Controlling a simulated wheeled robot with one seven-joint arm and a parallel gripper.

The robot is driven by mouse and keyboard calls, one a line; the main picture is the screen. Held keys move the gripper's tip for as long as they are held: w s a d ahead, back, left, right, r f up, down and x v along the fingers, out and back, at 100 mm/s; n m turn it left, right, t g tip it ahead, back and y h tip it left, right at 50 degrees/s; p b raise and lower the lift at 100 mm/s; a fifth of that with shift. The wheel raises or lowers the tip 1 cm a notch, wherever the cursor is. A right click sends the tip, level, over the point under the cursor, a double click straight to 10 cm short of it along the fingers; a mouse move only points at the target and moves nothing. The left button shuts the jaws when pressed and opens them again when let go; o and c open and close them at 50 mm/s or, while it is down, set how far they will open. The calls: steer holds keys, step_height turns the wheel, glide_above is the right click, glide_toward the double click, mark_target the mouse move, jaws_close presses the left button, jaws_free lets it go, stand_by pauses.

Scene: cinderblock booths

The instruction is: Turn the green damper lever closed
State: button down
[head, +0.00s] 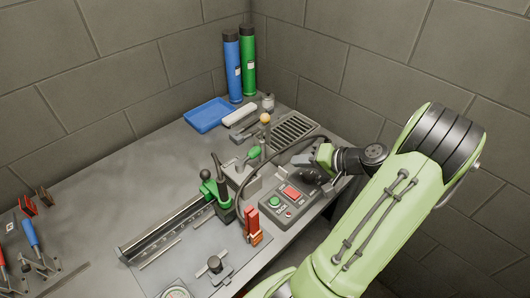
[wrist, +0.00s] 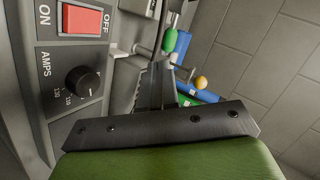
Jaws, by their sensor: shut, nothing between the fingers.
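The green damper lever's grip (head: 254,152) sits on a rod above a grey box (head: 240,177) in the middle of the bench. In the wrist view a green grip on a rod (wrist: 170,41) shows beyond my fingers; it looks like the same lever. My gripper (head: 314,157) is to the right of the lever, above the red-and-green-button control box, with a clear gap to the grip. My gripper in the wrist view (wrist: 165,86) has its dark fingers together with nothing between them. The lever's lower pivot is partly hidden in the head view.
The control box (head: 288,203) lies just below my gripper. A yellow ball on a rod (head: 265,118) and a slotted grate (head: 294,130) stand close behind. A green clamp (head: 225,208) is left. A blue tray (head: 208,115) and tall bottles (head: 248,62) stand at the back.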

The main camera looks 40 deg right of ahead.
steer(key=m+h, duration=0.1)
steer(key=m, duration=0.4)
steer(key=t+b, duration=0.1)
glide_toward(250, 157)
steer(key=w+d+f, duration=0.2)
steer(key=w+f, duration=0.1)
steer(key=w, duration=0.2)
steer(key=shift+a+f, duration=0.1)
steer(key=shift+f, duration=0.1)
